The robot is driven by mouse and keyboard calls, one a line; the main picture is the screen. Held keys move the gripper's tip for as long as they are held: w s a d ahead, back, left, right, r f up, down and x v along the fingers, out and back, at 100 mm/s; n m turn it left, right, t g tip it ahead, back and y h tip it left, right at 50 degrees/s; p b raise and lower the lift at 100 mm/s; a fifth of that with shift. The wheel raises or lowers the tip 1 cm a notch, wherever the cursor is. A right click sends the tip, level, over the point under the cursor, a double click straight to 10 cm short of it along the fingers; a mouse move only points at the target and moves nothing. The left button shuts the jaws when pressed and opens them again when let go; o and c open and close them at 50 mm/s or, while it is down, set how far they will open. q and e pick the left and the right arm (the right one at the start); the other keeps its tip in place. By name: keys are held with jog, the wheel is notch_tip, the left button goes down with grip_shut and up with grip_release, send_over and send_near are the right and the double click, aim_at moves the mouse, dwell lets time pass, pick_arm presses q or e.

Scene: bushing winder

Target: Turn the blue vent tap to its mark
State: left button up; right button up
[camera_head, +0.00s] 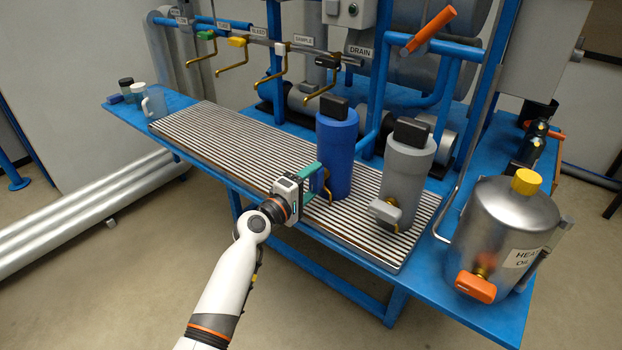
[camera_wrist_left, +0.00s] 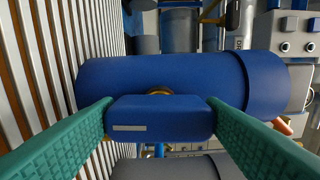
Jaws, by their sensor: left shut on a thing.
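My left gripper (camera_head: 318,183) is at the low front of a blue cylinder (camera_head: 338,150) on the slatted rack. In the left wrist view, the blue vent tap (camera_wrist_left: 160,122) is a rounded block handle with a short pale bar on its face. It sits between the two green fingers, which are shut on its ends. A bit of brass stem shows behind it, against the blue cylinder (camera_wrist_left: 175,78). In the head view the tap is mostly hidden by my gripper. I cannot make out a mark on the cylinder. My right gripper is not in view.
A grey cylinder with a pale tap (camera_head: 386,212) stands just right of the blue one. A steel oil can (camera_head: 505,235) with an orange tap is farther right. Labelled pipe valves (camera_head: 238,42) hang behind. The slatted rack (camera_head: 215,135) is clear to the left.

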pick_arm(q)
jog(key=shift+n, duration=0.3)
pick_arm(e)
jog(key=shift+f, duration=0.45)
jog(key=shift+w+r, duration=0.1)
pick_arm(q)
jog(key=o, duration=1)
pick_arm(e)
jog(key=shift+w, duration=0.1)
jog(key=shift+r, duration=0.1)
